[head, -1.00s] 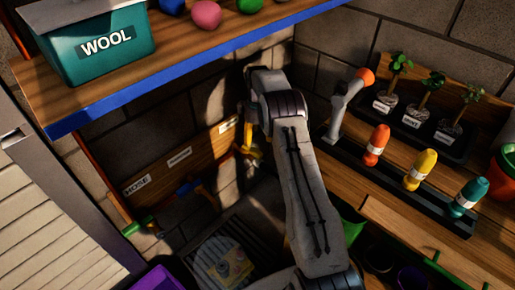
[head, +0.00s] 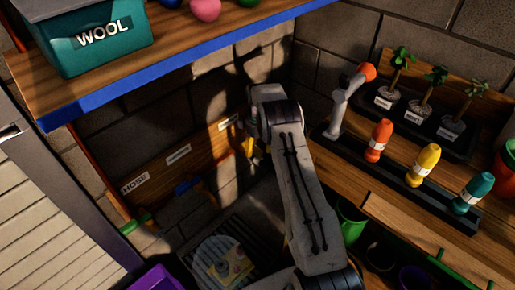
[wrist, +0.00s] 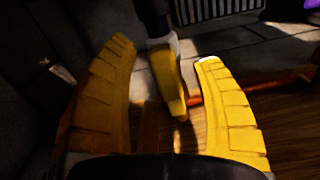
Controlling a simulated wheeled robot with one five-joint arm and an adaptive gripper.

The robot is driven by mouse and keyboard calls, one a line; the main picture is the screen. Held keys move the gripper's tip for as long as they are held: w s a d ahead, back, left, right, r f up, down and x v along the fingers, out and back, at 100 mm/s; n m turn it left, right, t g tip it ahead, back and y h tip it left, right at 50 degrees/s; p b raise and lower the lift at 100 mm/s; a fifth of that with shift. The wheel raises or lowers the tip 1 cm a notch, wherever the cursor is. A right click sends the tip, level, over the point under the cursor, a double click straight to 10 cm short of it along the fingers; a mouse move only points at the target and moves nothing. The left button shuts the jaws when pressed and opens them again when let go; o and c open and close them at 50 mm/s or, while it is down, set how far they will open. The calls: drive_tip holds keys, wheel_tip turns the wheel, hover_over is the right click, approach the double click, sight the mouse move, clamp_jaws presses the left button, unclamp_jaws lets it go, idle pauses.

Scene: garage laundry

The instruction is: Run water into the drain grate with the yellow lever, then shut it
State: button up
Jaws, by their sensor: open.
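The yellow lever (wrist: 166,78) hangs from a dark pipe in the wrist view. It lies between the two yellow fingers of my gripper (wrist: 180,98), with a gap visible on each side. The fingers are open and hold nothing. In the head view my gripper (head: 249,147) is at the back wall, partly hidden by my arm. There I cannot separate the lever from the yellow fingers. The dark slatted drain grate (wrist: 215,9) shows at the top of the wrist view, and on the floor in the head view (head: 250,236). No running water is visible.
A blue handle (head: 187,186) and a green handle (head: 138,221) are left of my gripper along the labelled wooden board (head: 155,172). The blue-edged shelf (head: 190,68) overhangs. A bench (head: 390,208) with bottles and plants is on the right.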

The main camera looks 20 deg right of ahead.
idle(0.3)
clamp_jaws()
idle(0.5)
